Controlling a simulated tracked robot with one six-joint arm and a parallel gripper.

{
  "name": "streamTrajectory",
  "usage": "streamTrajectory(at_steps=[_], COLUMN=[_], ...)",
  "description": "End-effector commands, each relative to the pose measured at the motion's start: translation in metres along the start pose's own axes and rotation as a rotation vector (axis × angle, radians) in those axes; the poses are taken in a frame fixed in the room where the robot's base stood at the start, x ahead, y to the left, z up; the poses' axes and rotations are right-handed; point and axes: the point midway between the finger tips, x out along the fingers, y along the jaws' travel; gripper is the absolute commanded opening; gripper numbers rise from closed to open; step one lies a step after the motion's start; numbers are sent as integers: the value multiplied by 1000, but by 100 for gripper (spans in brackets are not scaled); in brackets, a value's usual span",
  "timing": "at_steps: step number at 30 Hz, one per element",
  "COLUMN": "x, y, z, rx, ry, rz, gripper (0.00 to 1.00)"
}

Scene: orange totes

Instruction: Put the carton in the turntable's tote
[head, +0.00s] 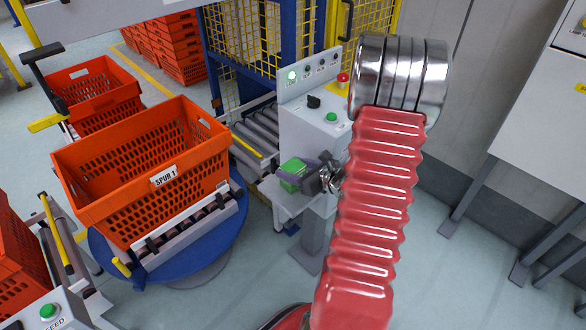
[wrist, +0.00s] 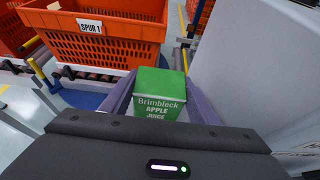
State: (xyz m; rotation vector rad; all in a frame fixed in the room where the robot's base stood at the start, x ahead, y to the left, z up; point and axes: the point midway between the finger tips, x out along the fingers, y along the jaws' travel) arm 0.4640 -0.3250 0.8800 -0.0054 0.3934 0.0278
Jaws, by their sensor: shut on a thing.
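The carton (wrist: 160,93) is green with white lettering that reads "Brimbleck APPLE JUICE". In the wrist view it sits between the two purple fingers of my gripper (wrist: 160,98), which is shut on it. In the head view the carton (head: 293,174) and my gripper (head: 311,172) are by the grey control pedestal, over or at its small shelf; I cannot tell whether the carton touches the shelf. The turntable's tote (head: 145,185) is orange, labelled "SPUR 1", and sits on rollers on the blue turntable (head: 215,240), left of my gripper. Most of its inside floor is hidden.
The grey control pedestal (head: 312,125) with green buttons stands right beside my gripper. Another orange tote (head: 95,95) is behind the turntable. A roller conveyor (head: 258,135) and blue-yellow fencing are behind. A feed panel (head: 50,312) is at lower left.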

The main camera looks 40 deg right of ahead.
Motion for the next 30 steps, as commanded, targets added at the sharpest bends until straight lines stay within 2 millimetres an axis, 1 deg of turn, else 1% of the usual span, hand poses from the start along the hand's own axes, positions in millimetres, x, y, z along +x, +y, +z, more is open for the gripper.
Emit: streamTrajectory(at_steps=[3,4,11,12,22,26,30], x=[1,1,1,1,0,-11,-30], y=[0,0,0,0,0,-1,-1], z=[-2,-2,-2,-2,1,0,0], rx=[0,0,0,0,0,1,1], ry=[-1,0,0,0,0,0,-1], rz=[0,0,0,0,0,-2,-3], gripper=[24,56,72,73,73,73,73])
